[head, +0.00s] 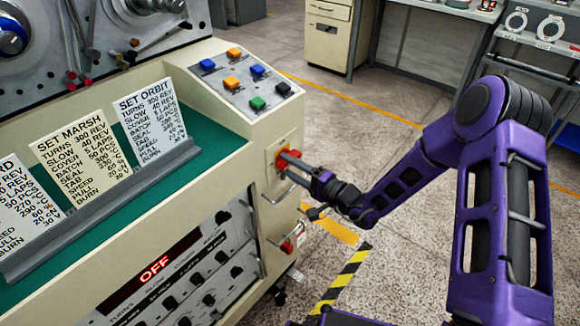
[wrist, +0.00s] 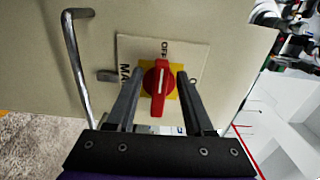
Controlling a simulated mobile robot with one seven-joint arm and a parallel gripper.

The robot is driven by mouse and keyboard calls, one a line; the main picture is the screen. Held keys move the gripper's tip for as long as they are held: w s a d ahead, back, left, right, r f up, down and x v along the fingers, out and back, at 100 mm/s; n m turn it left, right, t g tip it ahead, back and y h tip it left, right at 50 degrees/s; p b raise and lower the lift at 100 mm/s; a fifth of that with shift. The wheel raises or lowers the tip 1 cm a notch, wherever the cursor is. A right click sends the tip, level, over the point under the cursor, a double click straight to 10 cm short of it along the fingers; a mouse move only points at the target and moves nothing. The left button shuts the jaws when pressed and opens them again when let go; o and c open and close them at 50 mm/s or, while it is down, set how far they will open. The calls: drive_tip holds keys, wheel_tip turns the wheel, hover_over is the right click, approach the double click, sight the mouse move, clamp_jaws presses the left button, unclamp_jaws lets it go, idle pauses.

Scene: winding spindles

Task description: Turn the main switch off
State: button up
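The main switch is a red rotary knob (head: 284,159) on a yellow plate, on the end face of the cream machine (head: 225,190). In the wrist view the knob (wrist: 159,85) lies between the two fingers of my gripper (wrist: 159,78), with a gap visible on each side. The gripper (head: 297,167) is open around the knob. The knob's long grip runs up and down in the wrist picture, its upper end toward the "OFF" lettering on the label plate (wrist: 195,52). The finger partly hides the other lettering. A red display (head: 155,270) on the front reads "OFF".
A bent metal handle (wrist: 76,70) stands out from the panel beside my left finger. A red-and-white part (head: 290,244) sits lower on the machine. Coloured buttons (head: 247,80) and recipe cards (head: 150,118) are above and left.

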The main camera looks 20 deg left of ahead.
drive_tip(key=v, duration=1.7)
drive_tip(key=shift+d+p, duration=0.2)
drive_tip(key=shift+p, duration=0.2)
drive_tip(key=shift+s, duration=0.15)
